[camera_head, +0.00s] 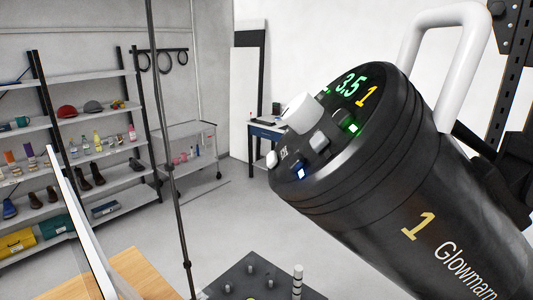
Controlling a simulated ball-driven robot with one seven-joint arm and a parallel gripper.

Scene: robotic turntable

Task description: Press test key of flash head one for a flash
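Flash head one (400,190) is a large black cylinder at the right, tilted with its control end toward the upper left. A yellow "1" and "Glowmarn" are printed on its side. Its display (350,84) reads a green "3.5" beside a yellow "1". The control end carries a big white knob (299,113), a green-lit key (351,127), a light grey key (319,142), a blue-lit key (300,172) and a small white knob or key (271,158) at the rim. The small key markings are unreadable, so I cannot tell which is the test key. My gripper is not in view.
A white tubular handle (466,65) stands on the flash head. A thin dark pole (170,170) stands left of it. Below are a dark panel with pegs (245,277) and a wooden tabletop (145,273). Shelves (100,131) and a desk (262,131) are far back, with open floor before them.

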